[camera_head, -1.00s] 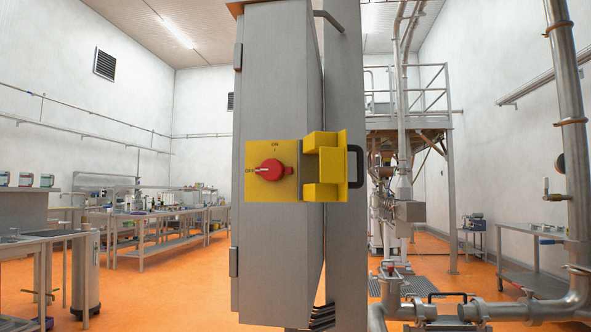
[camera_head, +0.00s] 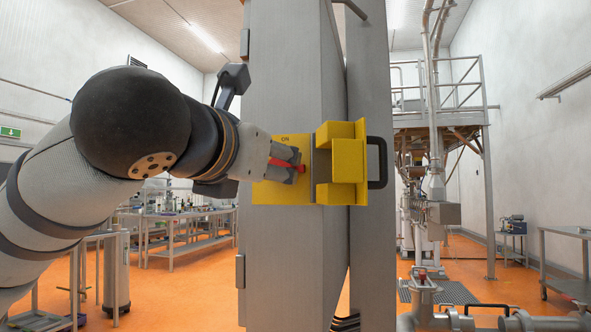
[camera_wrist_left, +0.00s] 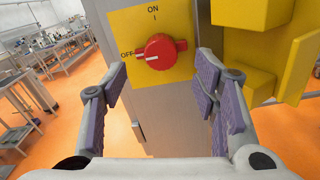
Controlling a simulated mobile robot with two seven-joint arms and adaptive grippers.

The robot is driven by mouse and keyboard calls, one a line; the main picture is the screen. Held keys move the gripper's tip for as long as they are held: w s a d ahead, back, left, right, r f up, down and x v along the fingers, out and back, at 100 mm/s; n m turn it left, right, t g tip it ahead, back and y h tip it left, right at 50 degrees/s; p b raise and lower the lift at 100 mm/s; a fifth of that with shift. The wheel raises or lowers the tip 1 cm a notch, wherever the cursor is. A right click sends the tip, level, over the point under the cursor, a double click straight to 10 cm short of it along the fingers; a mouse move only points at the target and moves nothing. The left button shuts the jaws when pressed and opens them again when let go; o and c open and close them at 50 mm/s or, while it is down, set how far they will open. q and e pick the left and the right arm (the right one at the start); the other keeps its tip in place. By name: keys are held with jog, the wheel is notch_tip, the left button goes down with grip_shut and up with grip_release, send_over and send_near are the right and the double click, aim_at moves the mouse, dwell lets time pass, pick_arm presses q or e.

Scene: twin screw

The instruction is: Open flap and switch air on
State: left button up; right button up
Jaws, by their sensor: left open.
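The yellow flap (camera_head: 342,165) stands swung open to the right of the yellow switch plate (camera_head: 268,194) on the grey cabinet. The red rotary switch (camera_wrist_left: 160,51) shows in the left wrist view, with its pointer toward OFF at the left and ON marked above. In the head view the red switch (camera_head: 285,163) is mostly hidden by my left gripper (camera_head: 292,164). My left gripper also shows in the left wrist view (camera_wrist_left: 160,80), with its purple-padded fingers open and apart, the switch framed between and beyond them. My right gripper is out of view.
The grey cabinet (camera_head: 290,60) has a black handle (camera_head: 377,163) by the flap. Behind at the left are workbenches (camera_head: 175,225) with equipment. Pipes and a metal platform (camera_head: 440,120) stand at the right. The orange floor is open between them.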

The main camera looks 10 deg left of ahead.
pick_arm(q)
jog(key=w, duration=0.5)
jog(key=shift+w+d, duration=0.15)
jog(key=shift+w, duration=0.25)
jog(key=c, duration=1.2)
jog(key=shift+o, duration=0.2)
